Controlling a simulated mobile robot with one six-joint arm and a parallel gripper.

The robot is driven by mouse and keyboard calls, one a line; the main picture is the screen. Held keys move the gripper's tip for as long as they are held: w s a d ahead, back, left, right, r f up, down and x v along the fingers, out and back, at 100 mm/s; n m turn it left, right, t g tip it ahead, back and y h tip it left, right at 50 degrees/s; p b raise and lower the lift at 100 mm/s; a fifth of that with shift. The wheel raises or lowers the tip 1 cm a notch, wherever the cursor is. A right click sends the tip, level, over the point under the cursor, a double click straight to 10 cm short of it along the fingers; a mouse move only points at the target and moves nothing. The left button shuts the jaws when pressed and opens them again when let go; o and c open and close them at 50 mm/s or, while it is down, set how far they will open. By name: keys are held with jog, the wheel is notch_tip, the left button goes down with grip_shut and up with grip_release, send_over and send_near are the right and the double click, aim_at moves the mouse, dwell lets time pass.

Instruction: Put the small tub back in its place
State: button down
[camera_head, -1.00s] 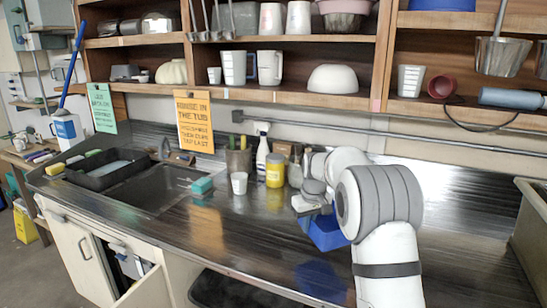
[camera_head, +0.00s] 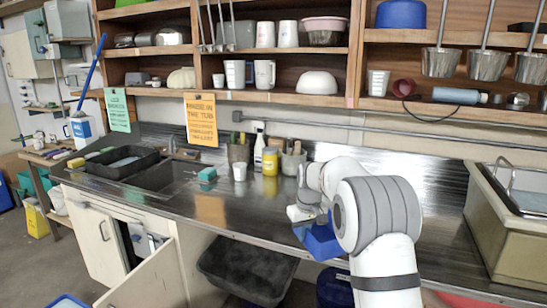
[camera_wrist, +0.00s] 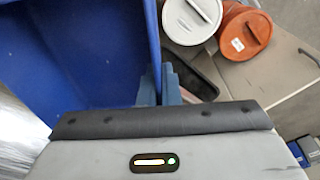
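The small blue tub (camera_head: 322,241) is held by my gripper (camera_head: 308,218) over the front part of the metal counter in the head view. In the wrist view, the tub (camera_wrist: 75,50) fills the upper left, and the fingers of my gripper (camera_wrist: 160,88) are closed on its wall. The tub looks tilted. Its contents, if any, cannot be seen. My arm hides part of the counter behind it. A larger blue tub (camera_head: 401,14) stands on the top right shelf.
The metal counter (camera_head: 270,210) has clear room left of the tub. A white cup (camera_head: 239,171), yellow jar (camera_head: 270,162) and spray bottle (camera_head: 259,148) stand behind. A dark bin (camera_head: 246,270) sits below. Lidded buckets (camera_wrist: 192,20) show in the wrist view. A sink (camera_head: 520,210) stands right.

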jog(key=s+d+f+m, duration=0.2)
jog(key=s+f, duration=0.7)
jog(key=f, duration=0.1)
jog(key=s+d+f+m, duration=0.2)
jog(key=s+d+f, duration=0.1)
jog(key=s+f, duration=0.5)
notch_tip(320, 180, down, 3)
jog(key=shift+s+d+r+h, duration=0.2)
jog(key=shift+s+d+h, duration=0.1)
jog(key=shift+s+d, duration=0.05)
jog(key=shift+d, duration=0.15)
